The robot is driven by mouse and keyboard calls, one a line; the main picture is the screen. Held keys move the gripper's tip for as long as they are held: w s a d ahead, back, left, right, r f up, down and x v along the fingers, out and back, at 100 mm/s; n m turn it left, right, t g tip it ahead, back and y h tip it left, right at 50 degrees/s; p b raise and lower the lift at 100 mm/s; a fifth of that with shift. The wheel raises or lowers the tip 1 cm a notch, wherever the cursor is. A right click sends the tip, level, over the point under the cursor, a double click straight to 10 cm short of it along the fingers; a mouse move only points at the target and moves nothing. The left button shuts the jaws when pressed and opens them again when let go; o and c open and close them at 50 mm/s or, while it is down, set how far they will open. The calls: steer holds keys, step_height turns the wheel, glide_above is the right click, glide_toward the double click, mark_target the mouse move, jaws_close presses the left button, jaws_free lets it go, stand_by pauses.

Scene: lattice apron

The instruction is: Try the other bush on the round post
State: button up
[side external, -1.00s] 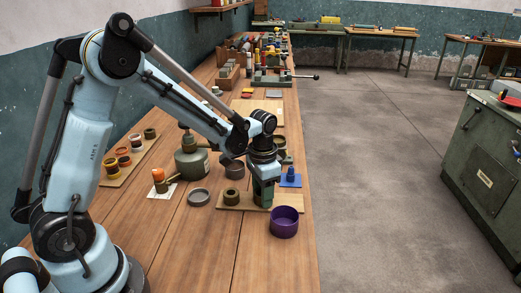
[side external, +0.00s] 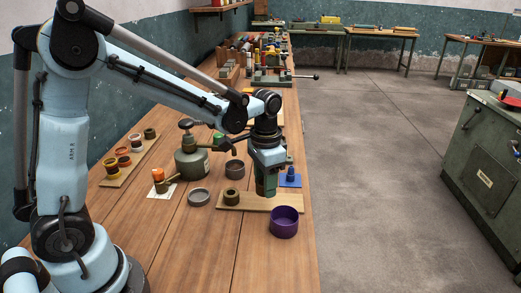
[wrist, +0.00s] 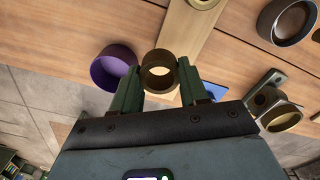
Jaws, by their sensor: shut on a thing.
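My gripper (wrist: 160,82) is shut on a brass-coloured bush (wrist: 159,72), whose open bore faces the wrist camera. In the side view my gripper (side external: 266,190) hangs over the right end of a pale wooden board (side external: 232,204); its fingers hide the held bush there. Another bush (side external: 231,196) stands on the board's left part. It is cut off at the top of the wrist view (wrist: 203,3). A blue post (side external: 291,173) stands on a blue square base (side external: 290,183), just right of and behind my gripper. In the wrist view a finger hides most of this base.
A purple bowl (side external: 284,221) stands close in front of the board. An olive ringed bracket (wrist: 275,108) is near my right finger.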

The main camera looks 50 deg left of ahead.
steer(key=s+d+r, duration=0.1)
steer(key=d, duration=0.1)
steer(key=s+d+r, duration=0.1)
steer(key=d+r, duration=0.1)
steer(key=s+d+r, duration=0.1)
steer(key=d, duration=0.2)
steer(key=shift+s+r, duration=0.35)
steer(key=w+a, duration=0.3)
steer(key=w, duration=0.2)
steer(key=w+a, duration=0.4)
steer(key=w, duration=0.2)
steer(key=w+a+f, duration=0.1)
steer(key=w+a, duration=0.3)
steer(key=w, duration=0.2)
steer(key=shift+w, duration=0.2)
steer(key=shift+w+a+f, duration=0.1)
steer(key=shift+a+f, duration=0.05)
steer(key=shift+f, duration=1.8)
steer(key=shift+f, duration=1.55)
steer(key=o, duration=1.2)
